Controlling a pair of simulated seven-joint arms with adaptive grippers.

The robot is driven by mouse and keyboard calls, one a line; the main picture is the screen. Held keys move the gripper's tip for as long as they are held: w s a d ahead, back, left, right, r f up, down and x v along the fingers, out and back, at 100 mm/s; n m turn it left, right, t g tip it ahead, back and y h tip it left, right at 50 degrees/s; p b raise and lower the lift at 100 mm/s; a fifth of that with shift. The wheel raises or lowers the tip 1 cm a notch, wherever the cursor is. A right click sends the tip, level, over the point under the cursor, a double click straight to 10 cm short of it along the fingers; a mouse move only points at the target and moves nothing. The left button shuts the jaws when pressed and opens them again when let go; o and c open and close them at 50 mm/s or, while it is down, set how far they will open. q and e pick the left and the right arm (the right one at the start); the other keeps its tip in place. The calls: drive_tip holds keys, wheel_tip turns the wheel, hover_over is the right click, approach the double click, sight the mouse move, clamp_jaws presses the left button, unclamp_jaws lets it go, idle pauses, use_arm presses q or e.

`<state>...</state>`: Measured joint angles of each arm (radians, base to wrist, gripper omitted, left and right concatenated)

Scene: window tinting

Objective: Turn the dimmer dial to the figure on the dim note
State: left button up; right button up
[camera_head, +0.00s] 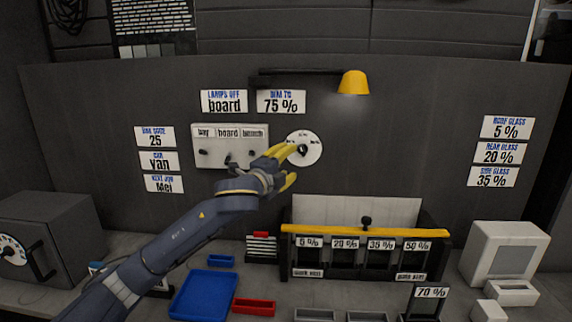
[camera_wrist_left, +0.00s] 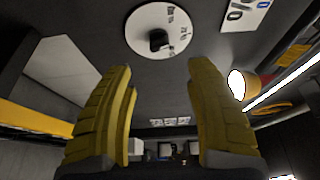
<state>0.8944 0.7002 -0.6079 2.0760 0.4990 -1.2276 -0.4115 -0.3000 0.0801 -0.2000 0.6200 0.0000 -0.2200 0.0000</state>
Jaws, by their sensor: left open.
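The dimmer dial (camera_head: 311,157) is a white round plate with small dark marks and a black knob (camera_head: 303,149), mounted on the dark wall panel. The dim note (camera_head: 281,101) above it reads "DIM TO 75 %". My left gripper (camera_head: 291,165) is open, its yellow fingers at the dial's lower left, with the upper finger overlapping the plate's edge in this view. In the left wrist view the dial (camera_wrist_left: 145,22) and its knob (camera_wrist_left: 158,38) lie beyond the fingertips, with nothing between the fingers (camera_wrist_left: 160,75). The knob's exact setting is too small to read.
A switch plate (camera_head: 215,152) labelled bay, board and bench is just left of the dial. A yellow lamp (camera_head: 353,83) hangs above right. A rack with a yellow bar (camera_head: 365,231) stands below, beside a blue tray (camera_head: 203,295).

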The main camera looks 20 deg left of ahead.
use_arm(q)
drive_tip(key=shift+s, duration=0.5)
